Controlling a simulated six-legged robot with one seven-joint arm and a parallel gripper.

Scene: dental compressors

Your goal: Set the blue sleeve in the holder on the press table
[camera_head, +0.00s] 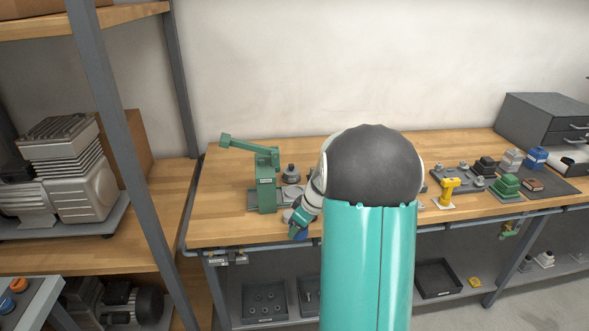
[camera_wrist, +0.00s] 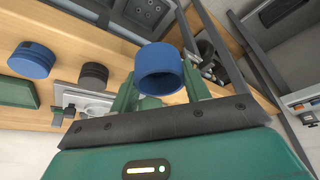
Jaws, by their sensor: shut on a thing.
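My gripper (camera_head: 299,226) is low over the front edge of the workbench, just right of the green press (camera_head: 265,185). In the wrist view the fingers (camera_wrist: 160,92) are shut on a blue sleeve (camera_wrist: 158,72), a short hollow ring. In the head view only a bit of blue shows under the gripper. A grey block with a round seat (camera_wrist: 88,101), which looks like the holder, stands apart from the sleeve in the wrist view. The sleeve is not in it. My arm hides part of the press table in the head view.
A second blue cylinder (camera_wrist: 32,60) and a dark grey cylinder (camera_wrist: 93,75) stand nearby. A yellow tool (camera_head: 447,190) and several small parts on a dark mat (camera_head: 555,186) lie to the right. A shelf post (camera_head: 125,140) rises at left.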

